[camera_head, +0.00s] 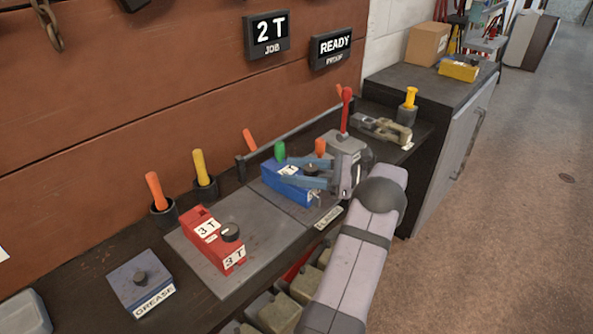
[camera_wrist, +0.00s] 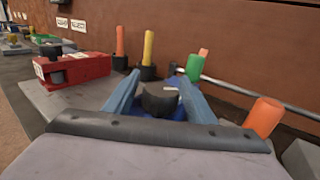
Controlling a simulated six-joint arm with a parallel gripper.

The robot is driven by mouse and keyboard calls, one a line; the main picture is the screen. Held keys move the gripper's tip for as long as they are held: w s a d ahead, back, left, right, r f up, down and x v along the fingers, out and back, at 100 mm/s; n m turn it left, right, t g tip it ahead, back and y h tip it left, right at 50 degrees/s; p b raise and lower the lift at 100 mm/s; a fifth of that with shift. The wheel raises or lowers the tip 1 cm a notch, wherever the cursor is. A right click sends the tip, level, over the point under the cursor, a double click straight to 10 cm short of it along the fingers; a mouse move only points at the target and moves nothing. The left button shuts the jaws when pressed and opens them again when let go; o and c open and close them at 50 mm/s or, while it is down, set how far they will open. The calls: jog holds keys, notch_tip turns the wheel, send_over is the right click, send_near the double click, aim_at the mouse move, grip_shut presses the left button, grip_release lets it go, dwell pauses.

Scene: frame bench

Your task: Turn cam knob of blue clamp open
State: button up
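The blue clamp (camera_head: 287,191) sits on the grey plate on the bench. Its dark round cam knob (camera_head: 311,169) shows between my fingers. My gripper (camera_head: 287,170) is over the clamp, with a blue-grey finger on each side of the knob. In the wrist view, the knob (camera_wrist: 160,98) with a pale mark on top stands between the two fingertips (camera_wrist: 160,77), with small gaps at both sides. The fingers are apart and hold nothing. Part of the clamp is hidden behind my fingers.
A red clamp (camera_head: 212,238) marked 3 T stands left on the same plate. Orange (camera_head: 155,188) and yellow (camera_head: 199,168) handles stand behind. A green peg (camera_head: 280,151), a red lever (camera_head: 345,108) and an orange peg (camera_head: 320,147) are close to my gripper. A GREASE box (camera_head: 135,277) is front left.

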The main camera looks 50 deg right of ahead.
jog(key=shift+s, duration=0.1)
jog(key=v, duration=0.7)
jog(key=shift+f+b, duration=0.1)
jog(key=shift+b, duration=0.2)
